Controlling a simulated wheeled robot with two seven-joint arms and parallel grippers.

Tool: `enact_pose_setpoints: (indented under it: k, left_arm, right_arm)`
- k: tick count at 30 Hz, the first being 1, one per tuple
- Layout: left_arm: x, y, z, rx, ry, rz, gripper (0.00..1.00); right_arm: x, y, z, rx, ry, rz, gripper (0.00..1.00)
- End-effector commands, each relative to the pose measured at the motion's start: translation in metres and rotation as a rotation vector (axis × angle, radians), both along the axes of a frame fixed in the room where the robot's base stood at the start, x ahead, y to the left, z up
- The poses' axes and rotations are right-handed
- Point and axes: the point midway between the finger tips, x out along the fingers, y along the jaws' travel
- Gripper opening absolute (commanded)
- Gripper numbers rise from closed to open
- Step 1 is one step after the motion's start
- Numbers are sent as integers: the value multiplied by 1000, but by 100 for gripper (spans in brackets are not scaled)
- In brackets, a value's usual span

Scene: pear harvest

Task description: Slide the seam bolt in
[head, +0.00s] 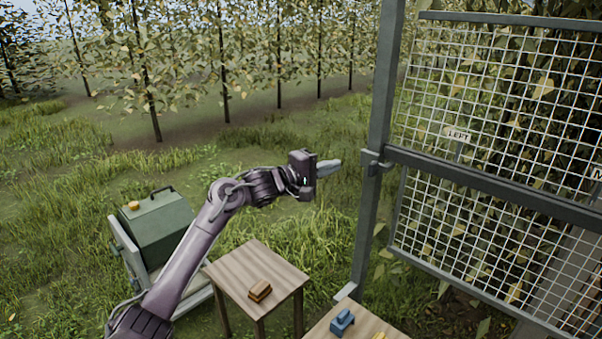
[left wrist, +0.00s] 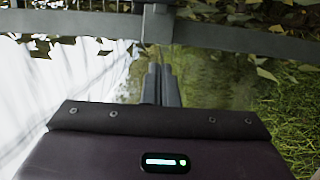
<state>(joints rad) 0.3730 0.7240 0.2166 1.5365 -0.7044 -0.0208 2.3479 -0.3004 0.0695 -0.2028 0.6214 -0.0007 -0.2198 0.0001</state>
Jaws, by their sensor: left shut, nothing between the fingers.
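The seam bolt (head: 374,160) is a small grey fitting on the upright grey post (head: 376,120), at the height of the gate's middle rail (head: 480,180). My left gripper (head: 335,166) is shut and empty, pointing right at the bolt from just left of the post. In the left wrist view its two fingers (left wrist: 162,85) lie side by side, with the grey fitting (left wrist: 158,22) just beyond their tips. I cannot tell whether they touch it, nor how far the bolt is in. My right gripper is in neither view.
A wooden table (head: 262,270) with a brown block (head: 260,291) stands below my arm. A second table (head: 345,312) holds a blue object (head: 342,322). A green box (head: 158,228) stands left. Grass lies behind.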

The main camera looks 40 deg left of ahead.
Motion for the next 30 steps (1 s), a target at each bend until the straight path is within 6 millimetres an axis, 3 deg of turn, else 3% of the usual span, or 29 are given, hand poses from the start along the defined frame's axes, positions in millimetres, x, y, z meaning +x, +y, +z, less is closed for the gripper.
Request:
enact_pose_setpoints:
  k: [4,12,17,24,30]
  left_arm:
    - [-28,8,-6,3,-1,-1,0]
    - [-63,21,-2,0,-2,-1,0]
    - [-69,22,-1,0,-1,-2,0]
    - [-69,23,0,-1,-2,-2,0]
    - [-69,23,0,-1,-2,-1,0]
  right_arm:
    - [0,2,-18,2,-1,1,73]
    - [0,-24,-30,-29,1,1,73]
    - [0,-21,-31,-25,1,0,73]
    - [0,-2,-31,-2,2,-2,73]
    - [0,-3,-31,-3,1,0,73]
